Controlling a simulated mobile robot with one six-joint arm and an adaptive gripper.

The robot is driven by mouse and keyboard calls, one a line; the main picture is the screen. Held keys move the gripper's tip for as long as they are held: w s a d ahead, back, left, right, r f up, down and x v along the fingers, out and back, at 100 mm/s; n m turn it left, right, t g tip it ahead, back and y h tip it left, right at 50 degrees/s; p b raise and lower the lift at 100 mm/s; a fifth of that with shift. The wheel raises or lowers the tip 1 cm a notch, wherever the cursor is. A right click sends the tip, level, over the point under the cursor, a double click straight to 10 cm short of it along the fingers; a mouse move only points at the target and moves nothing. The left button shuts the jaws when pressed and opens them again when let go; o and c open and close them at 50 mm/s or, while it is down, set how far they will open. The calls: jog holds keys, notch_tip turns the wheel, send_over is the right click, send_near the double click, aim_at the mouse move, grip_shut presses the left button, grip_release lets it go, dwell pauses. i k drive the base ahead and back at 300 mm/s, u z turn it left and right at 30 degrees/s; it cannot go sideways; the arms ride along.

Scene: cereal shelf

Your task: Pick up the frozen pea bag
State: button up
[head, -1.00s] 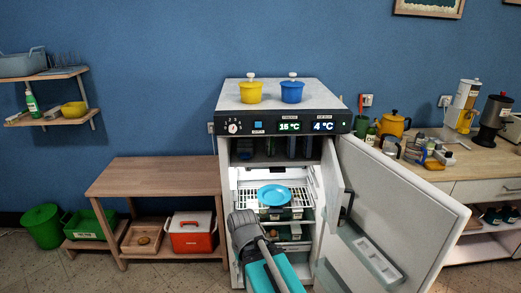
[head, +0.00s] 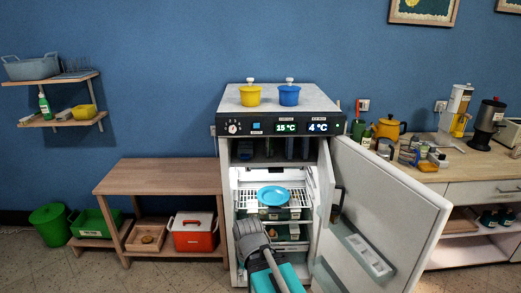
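I cannot make out a frozen pea bag in the head view. The fridge (head: 226,205) stands open in the middle. Its upper compartment (head: 250,160) is dark, with upright, indistinct items inside. Below, a blue plate (head: 273,195) lies on the lit wire shelf, with drawers (head: 288,232) under it. My grey and teal arm reaches up from the bottom, and its grey end, my gripper (head: 248,230), appears in front of the fridge's lower left. Its fingers cannot be told apart, and it hides part of the interior.
The big fridge door (head: 390,215) swings wide to the right, and a smaller inner door (head: 325,185) also stands open. A yellow pot (head: 250,96) and a blue pot (head: 289,95) stand on top. A wooden table (head: 155,178) is left, a cluttered counter (head: 470,165) right.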

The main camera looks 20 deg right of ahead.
aim_at(269, 148)
jog(key=z, duration=0.15)
jog(key=i, duration=0.9)
jog(key=u, duration=0.1)
